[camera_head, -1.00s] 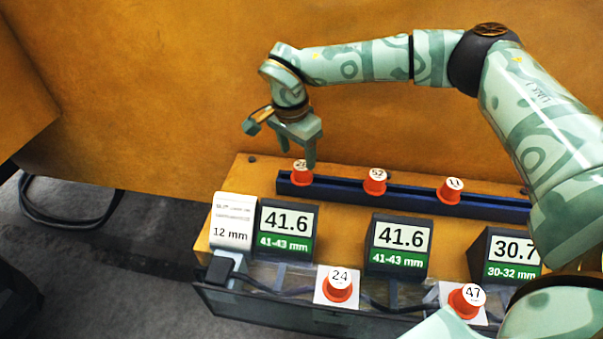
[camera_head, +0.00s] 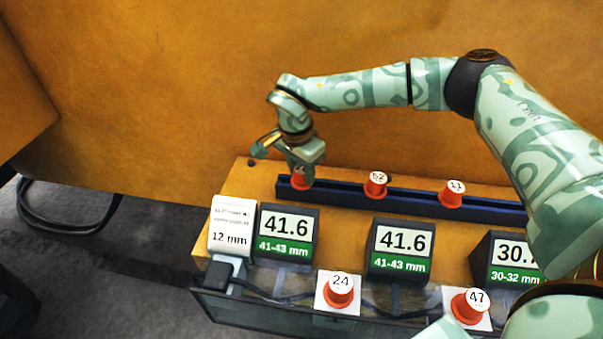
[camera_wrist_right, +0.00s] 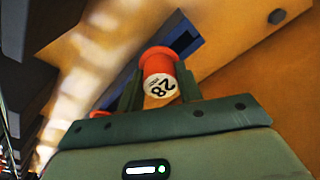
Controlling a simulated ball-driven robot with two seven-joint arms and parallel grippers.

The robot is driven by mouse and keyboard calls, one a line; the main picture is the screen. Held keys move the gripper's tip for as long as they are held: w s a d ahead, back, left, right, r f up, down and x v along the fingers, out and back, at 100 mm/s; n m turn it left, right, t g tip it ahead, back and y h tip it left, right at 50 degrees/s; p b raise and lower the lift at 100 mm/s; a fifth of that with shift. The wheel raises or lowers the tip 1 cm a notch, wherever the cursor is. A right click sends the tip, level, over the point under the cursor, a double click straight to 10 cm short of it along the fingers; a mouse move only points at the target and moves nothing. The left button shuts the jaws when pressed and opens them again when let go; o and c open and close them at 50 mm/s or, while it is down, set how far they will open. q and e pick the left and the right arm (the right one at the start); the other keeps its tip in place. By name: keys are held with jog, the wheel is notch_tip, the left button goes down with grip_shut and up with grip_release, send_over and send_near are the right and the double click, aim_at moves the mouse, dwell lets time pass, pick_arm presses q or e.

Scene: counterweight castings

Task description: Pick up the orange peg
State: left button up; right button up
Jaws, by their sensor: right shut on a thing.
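An orange peg (camera_head: 299,182) with a white number label stands at the left end of the dark blue rail (camera_head: 412,199). My right gripper (camera_head: 302,175) is down over it and shut on it. In the right wrist view the peg (camera_wrist_right: 158,62) sits between the two fingers of the gripper (camera_wrist_right: 160,90), its label reading 28. Whether its base still touches the rail is hard to tell. More orange pegs stand on the rail, labelled 52 (camera_head: 376,187) and 11 (camera_head: 452,195). My left gripper is not in view.
Orange pegs labelled 24 (camera_head: 339,289) and 47 (camera_head: 469,305) stand on white squares at the front. Displays reading 41.6 (camera_head: 286,229), 41.6 (camera_head: 401,243) and partly hidden 30 (camera_head: 505,256) stand between. A 12 mm card (camera_head: 231,226) is at left. An orange wall rises behind.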

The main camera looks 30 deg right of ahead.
aim_at(302, 168)
jog(key=shift+r, duration=0.1)
jog(key=shift+r, duration=0.25)
notch_tip(302, 168, up, 3)
jog(key=shift+w+f+p, duration=0.1)
jog(key=shift+f+p, duration=0.1)
jog(key=shift+p, duration=0.2)
jog(key=s+d+r+p, duration=0.1)
jog(key=s+d+r, duration=0.2)
jog(key=s+r, duration=0.2)
jog(key=s+d+r+p, duration=0.2)
jog(key=s+d+r, duration=0.1)
jog(key=s, duration=0.4)
jog(key=shift+s+d+r, duration=0.25)
jog(key=shift+s+r, duration=0.05)
jog(key=shift+r, duration=0.55)
